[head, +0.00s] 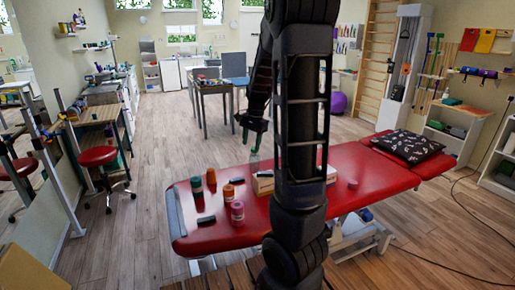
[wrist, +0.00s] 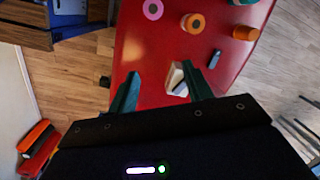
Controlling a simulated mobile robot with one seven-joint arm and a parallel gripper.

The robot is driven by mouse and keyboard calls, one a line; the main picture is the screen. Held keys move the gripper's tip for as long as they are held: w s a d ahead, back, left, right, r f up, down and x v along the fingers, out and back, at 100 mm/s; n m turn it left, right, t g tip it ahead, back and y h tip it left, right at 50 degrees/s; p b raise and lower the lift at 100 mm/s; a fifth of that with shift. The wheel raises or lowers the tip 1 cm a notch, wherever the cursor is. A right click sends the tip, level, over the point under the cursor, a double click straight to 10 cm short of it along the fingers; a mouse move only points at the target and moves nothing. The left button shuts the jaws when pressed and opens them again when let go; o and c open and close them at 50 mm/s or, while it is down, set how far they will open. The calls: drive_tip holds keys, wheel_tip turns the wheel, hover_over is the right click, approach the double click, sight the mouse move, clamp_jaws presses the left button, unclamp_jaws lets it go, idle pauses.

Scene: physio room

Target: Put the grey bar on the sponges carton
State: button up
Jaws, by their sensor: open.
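The cream carton (head: 262,186), probably the sponges carton, sits on the red treatment table, partly hidden by my arm in the head view. It also shows in the wrist view (wrist: 173,76) by the right fingertip. A small grey bar (wrist: 180,88) appears to lie on or against it; I cannot tell which. In the head view my gripper (head: 252,134) hangs above the table near the carton.
The red table (head: 300,208) also bears a green roll (head: 197,188), orange rolls (head: 228,193), a pink roll (head: 237,213) and dark bars (head: 206,220). A patterned black pillow (head: 408,146) lies at its right end. A red stool (head: 98,157) stands left.

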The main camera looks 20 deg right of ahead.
drive_tip(key=s+a+r+n+t, duration=0.2)
drive_tip(key=s+r+n, duration=0.3)
drive_tip(key=s, duration=0.7)
drive_tip(key=s+a+r+n+t+h, duration=0.1)
drive_tip(key=s+a+r+n+t, duration=0.1)
drive_tip(key=s+a+r+n, duration=0.2)
drive_tip(key=s+a+n, duration=0.1)
drive_tip(key=s+n, duration=0.2)
drive_tip(key=s, duration=0.5)
drive_tip(key=shift+s+a+r, duration=0.3)
drive_tip(key=shift+r, duration=0.1)
